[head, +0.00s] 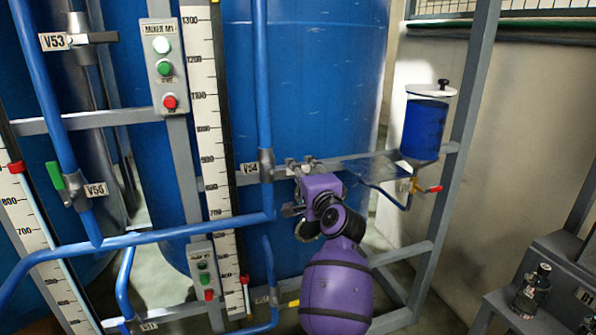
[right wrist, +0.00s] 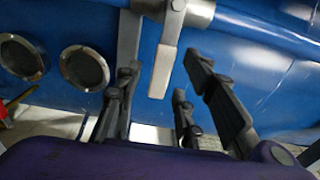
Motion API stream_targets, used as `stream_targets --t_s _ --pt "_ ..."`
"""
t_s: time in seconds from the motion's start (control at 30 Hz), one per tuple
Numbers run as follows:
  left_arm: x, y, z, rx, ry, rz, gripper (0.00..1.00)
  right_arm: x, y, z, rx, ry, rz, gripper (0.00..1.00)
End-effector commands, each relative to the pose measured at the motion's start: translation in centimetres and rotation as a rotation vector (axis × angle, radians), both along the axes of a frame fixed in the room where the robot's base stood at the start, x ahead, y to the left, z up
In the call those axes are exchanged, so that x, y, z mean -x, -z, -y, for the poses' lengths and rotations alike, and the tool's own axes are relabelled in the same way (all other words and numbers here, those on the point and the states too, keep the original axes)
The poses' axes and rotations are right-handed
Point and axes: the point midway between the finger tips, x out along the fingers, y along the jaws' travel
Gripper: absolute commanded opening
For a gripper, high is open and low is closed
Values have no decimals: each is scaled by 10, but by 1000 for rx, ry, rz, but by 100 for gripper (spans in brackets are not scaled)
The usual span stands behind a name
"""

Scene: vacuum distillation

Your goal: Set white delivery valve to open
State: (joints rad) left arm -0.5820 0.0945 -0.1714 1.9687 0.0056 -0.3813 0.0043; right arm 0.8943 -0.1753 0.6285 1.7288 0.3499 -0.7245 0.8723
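In the right wrist view a white lever handle (right wrist: 164,72) hangs down from a grey metal valve body (right wrist: 200,12). My right gripper (right wrist: 160,92) is open, with its dark fingers on either side of the handle's lower end and gaps visible. In the head view my right gripper (head: 303,164) is at the frame beside the valve labelled V54 (head: 266,165). My left gripper is not in view.
Blue pipes (head: 170,231) and grey frame bars run around the tanks. A green-handled valve V55 (head: 57,176), valve V53 (head: 90,38) and a switch box (head: 164,68) are at left. A blue vessel (head: 425,128) with a red-handled tap (head: 432,188) stands right of my right gripper.

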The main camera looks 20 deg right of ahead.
Motion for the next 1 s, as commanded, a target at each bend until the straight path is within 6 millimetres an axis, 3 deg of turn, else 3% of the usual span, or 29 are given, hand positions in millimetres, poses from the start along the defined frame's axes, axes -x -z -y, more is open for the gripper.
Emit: stream_targets --t_s 0.2,0.47,0.73,1.0 --pt "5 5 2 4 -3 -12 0 -18 1 -1 1 0 -1 36" --pt "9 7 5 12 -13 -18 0 -20 0 -1 1 0 1 36" --pt "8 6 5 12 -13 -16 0 -19 0 -1 1 0 1 2" --pt "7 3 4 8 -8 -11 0 -19 0 -1 1 0 1 0"
